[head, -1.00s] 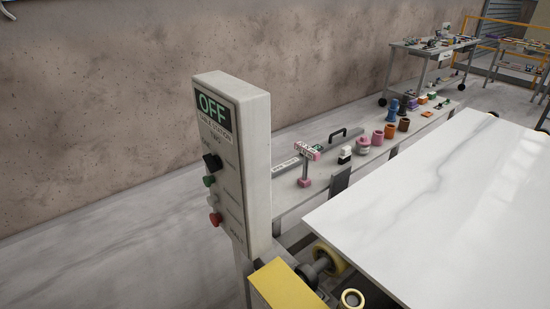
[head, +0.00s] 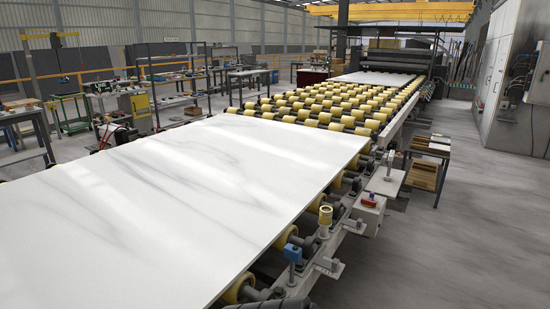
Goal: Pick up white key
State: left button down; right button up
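I cannot make out a white key in the head view. A large white stone slab (head: 190,190) with grey veins lies on the roller conveyor in the foreground. Neither of my grippers shows in this view.
The conveyor's yellow rollers (head: 325,105) run back to a machine (head: 390,58) with another slab (head: 375,78) before it. A grey box with a red button (head: 368,212) is on the near side. Work tables (head: 20,118) stand left. Open floor (head: 480,220) lies right.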

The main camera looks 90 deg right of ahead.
aim_at(387, 178)
jog(key=l+z, duration=0.1)
jog(key=z, duration=0.4)
jog(key=l+z, duration=0.15)
jog(key=z, duration=0.3)
jog(key=l+z, duration=0.1)
jog(key=z, duration=0.4)
jog(key=l+z, duration=0.15)
jog(key=z, duration=0.35)
jog(key=l+z, duration=0.1)
jog(key=z, duration=0.4)
jog(key=i+l+z, duration=0.25)
jog(key=z, duration=0.2)
jog(key=i+l+z, duration=0.35)
jog(key=z, duration=0.15)
jog(key=i+l+z, duration=0.3)
jog(key=i, duration=0.95)
jog(key=i+l+z, duration=0.2)
jog(key=i+z, duration=0.15)
jog(key=i, duration=0.9)
jog(key=i+u, duration=0.1)
jog(key=i, duration=0.7)
jog(key=i+l, duration=0.15)
jog(key=i, duration=0.7)
jog(key=i+l+u, duration=0.15)
jog(key=i, duration=0.65)
jog(key=i+u, duration=0.9)
jog(key=i, duration=0.15)
jog(key=i+l+u, duration=0.45)
jog(key=i+j, duration=0.05)
jog(key=j, duration=0.05)
